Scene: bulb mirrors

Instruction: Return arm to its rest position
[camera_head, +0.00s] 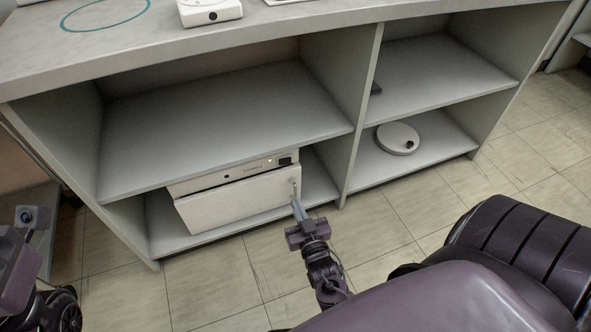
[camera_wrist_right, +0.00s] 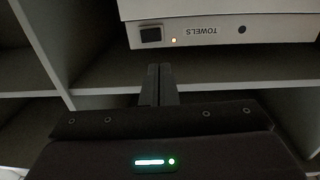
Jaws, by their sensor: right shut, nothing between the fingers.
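My right gripper (camera_head: 297,207) is shut and empty. It is at the right end of the white towel box's (camera_head: 240,203) front, close to a small handle (camera_head: 293,187); I cannot tell whether they touch. The box sits on the lower left shelf, and a dark gap runs between its control strip and its front door. In the right wrist view my right gripper (camera_wrist_right: 158,84) has its two fingers together, pointing toward the box (camera_wrist_right: 215,30), whose label reads TOWELS upside down. Dark parts of my left arm show at the left edge, but its fingertips do not.
The grey cabinet (camera_head: 345,150) has open shelves. A round white device (camera_head: 397,139) lies on the lower right shelf. A white device (camera_head: 210,12) and a teal ring (camera_head: 105,14) are on the counter. The tiled floor (camera_head: 420,205) right of my right gripper is clear.

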